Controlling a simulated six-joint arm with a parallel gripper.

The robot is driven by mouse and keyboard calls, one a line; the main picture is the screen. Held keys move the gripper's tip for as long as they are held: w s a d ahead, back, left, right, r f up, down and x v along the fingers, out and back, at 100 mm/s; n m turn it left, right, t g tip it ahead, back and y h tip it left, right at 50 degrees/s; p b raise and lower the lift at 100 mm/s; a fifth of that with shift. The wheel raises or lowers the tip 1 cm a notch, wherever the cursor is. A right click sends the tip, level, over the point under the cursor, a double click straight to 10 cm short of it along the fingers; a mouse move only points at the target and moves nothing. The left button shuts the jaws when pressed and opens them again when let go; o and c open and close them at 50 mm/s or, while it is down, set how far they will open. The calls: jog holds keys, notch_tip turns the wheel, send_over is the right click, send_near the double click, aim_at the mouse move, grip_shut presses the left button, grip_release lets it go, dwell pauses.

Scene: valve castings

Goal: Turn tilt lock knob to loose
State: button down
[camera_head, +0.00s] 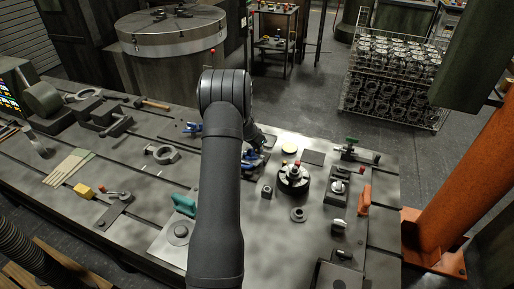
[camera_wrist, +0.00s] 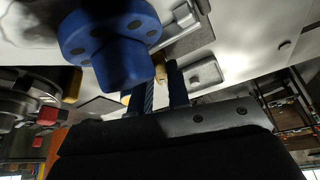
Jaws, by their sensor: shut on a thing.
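My gripper (camera_head: 258,143) is beyond the middle of the bench, at the end of my dark arm. It sits low over a blue fixture (camera_head: 250,161). In the wrist view, my gripper is shut on a narrow blue part (camera_wrist: 178,85), which I take for the tilt lock knob. Its grip is partly hidden by the dark gripper body, and its loose or locked position cannot be read. A large round blue piece with dark holes (camera_wrist: 112,40) is close to the camera, left of the fingers.
A second blue-handled piece (camera_head: 192,128) is left of my arm. A dark round fixture with a red top (camera_head: 293,178) stands to the right. A teal handle (camera_head: 184,205) is at the front left.

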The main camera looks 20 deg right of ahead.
jog(key=shift+n, duration=0.3)
jog(key=n, duration=0.2)
jog(key=n+t+y, duration=0.1)
jog(key=n, duration=0.1)
jog(key=shift+s+d, duration=0.15)
jog(key=shift+s, duration=0.05)
jog(key=n, duration=0.2)
jog(key=n+y, duration=0.1)
jog(key=n+t+y, duration=0.1)
jog(key=n, duration=0.1)
jog(key=shift+s+d+n, duration=0.15)
jog(key=shift+d+n, duration=0.1)
jog(key=shift+n, duration=0.05)
jog(key=n, duration=0.1)
jog(key=n+y, duration=0.1)
jog(key=n, duration=0.1)
jog(key=n+y, duration=0.1)
jog(key=n, duration=0.1)
jog(key=shift+d, duration=0.25)
jog(key=shift+d+n+y, duration=0.15)
jog(key=shift+n+y, duration=0.75)
jog(key=shift+n, duration=1.5)
jog(key=c, duration=1.4)
grip_release()
jog(key=shift+o, duration=0.2)
